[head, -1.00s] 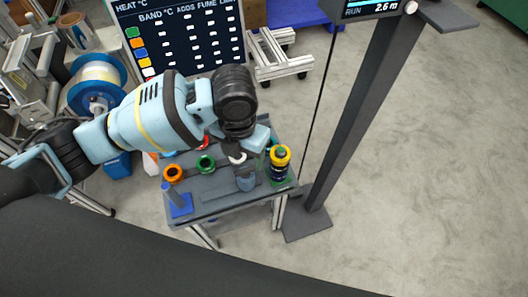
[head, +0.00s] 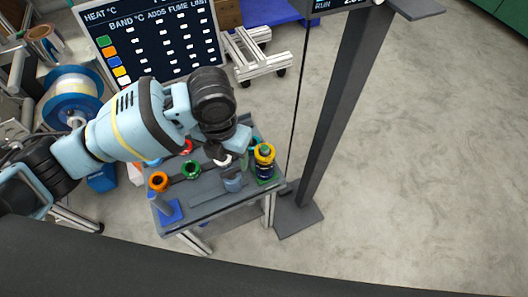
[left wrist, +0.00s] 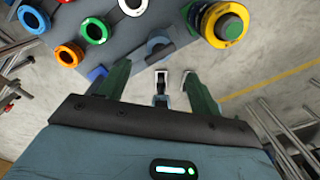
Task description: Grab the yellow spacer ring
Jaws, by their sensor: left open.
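The yellow spacer ring (head: 264,153) sits on top of an upright stack at the right end of the grey bench, around a green post top. It also shows at the upper right in the left wrist view (left wrist: 229,26). My left gripper (left wrist: 156,78) is open with nothing between its two green fingers. The yellow ring lies ahead of the fingers and to the right, apart from them. In the head view my left wrist hangs over the bench, left of the yellow ring, and hides the fingertips. My right gripper is not in view.
An orange ring (head: 158,181), a green ring (head: 191,170) and a red ring (head: 186,147) are on the bench (head: 213,203). A dark post (head: 335,120) stands right of the bench. Open floor lies beyond it.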

